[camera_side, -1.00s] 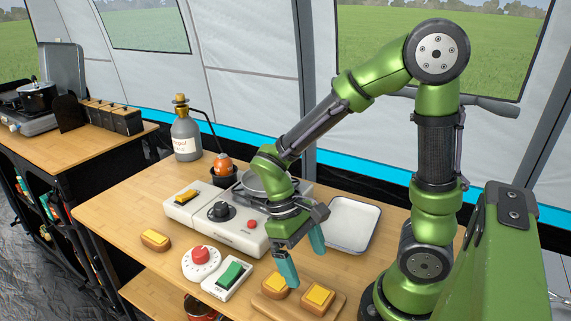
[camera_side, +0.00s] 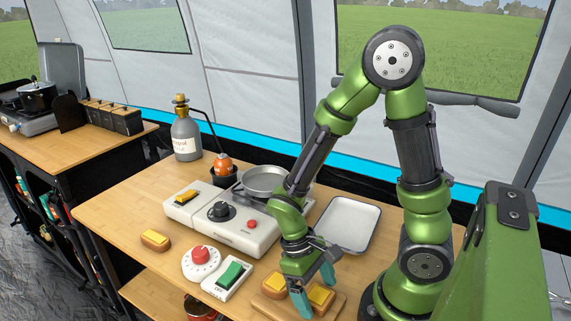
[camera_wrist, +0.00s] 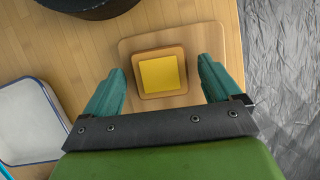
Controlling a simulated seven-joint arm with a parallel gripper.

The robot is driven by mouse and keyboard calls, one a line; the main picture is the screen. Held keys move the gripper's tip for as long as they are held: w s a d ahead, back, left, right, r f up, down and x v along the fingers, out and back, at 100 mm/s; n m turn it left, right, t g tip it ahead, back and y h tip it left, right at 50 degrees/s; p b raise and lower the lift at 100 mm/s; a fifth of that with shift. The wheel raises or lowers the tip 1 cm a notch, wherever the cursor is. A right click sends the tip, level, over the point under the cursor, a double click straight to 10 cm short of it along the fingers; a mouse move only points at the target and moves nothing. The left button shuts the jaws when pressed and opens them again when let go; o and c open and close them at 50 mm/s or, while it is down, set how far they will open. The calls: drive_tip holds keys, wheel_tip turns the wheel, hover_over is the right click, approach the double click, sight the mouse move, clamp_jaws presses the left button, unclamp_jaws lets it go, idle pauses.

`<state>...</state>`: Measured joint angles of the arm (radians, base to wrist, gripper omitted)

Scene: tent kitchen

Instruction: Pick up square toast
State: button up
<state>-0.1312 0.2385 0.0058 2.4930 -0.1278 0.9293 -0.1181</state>
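A square toast with a yellow square top (camera_wrist: 160,73) lies flat on a wooden board (camera_wrist: 200,36), between my fingers in the wrist view. In the side view the toast (camera_side: 321,296) is partly covered by my gripper. My gripper (camera_side: 314,288) is open, low over the board and pointing down, with one finger on either side of this toast. In the wrist view both teal fingertips (camera_wrist: 162,66) stand apart from its sides. Another topped toast (camera_side: 273,282) lies to its left on the board in the side view.
A rounder topped bread (camera_side: 155,239) lies at the table's left. A red-knobbed dial (camera_side: 201,261) and a green switch (camera_side: 230,274) sit left of the board. A stove (camera_side: 190,213) with a pan (camera_side: 263,180) and a white tray (camera_side: 349,222) stand behind.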

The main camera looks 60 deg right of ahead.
drive_tip(key=c, duration=1)
